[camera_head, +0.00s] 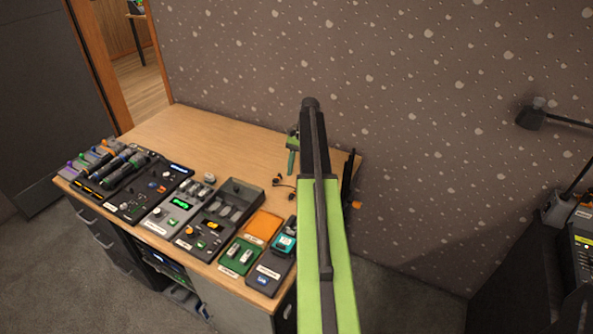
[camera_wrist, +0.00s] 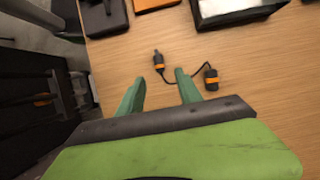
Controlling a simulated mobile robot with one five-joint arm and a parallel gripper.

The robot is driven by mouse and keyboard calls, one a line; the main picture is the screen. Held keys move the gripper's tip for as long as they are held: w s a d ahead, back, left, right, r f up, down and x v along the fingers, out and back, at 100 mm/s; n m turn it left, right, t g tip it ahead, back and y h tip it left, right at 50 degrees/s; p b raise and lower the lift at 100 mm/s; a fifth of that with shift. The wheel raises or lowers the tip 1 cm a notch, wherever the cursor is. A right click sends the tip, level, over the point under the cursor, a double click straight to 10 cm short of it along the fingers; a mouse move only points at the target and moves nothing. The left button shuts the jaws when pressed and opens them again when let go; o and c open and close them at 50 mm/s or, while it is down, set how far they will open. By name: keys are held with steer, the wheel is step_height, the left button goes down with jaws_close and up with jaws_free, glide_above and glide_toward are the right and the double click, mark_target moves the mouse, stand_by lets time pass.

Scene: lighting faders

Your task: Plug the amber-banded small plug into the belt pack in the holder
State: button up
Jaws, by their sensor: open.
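A short cable lies on the wooden desk with a dark amber-banded plug at each end. The slimmer amber-banded plug (camera_wrist: 159,63), with a narrow tip, lies just beyond my gripper's fingertips in the wrist view. The thicker amber-banded end (camera_wrist: 211,78) lies to the right. The cable is small and dark in the head view (camera_head: 283,183). My gripper (camera_wrist: 159,78) is open and empty, its green fingers apart. In the head view my arm partly hides it. A teal-faced pack, seemingly the belt pack (camera_head: 286,243), sits in a dark holder (camera_head: 263,279) at the desk's front right corner.
An orange pad (camera_head: 263,225) and a green tray (camera_head: 239,256) are beside the holder. A grey open box (camera_head: 247,193) and several control panels fill the desk's front. The desk's back (camera_head: 190,128) is clear, near the patterned wall.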

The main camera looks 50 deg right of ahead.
mark_target(293, 191)
steer(key=b+x, duration=0.5)
steer(key=x, duration=0.2)
steer(key=shift+s+b, duration=0.1)
steer(key=shift+b, duration=0.2)
steer(key=shift+c, duration=0.4)
jaws_close()
steer(key=shift+r, duration=0.15)
step_height(293, 191, up, 5)
steer(key=p, duration=0.5)
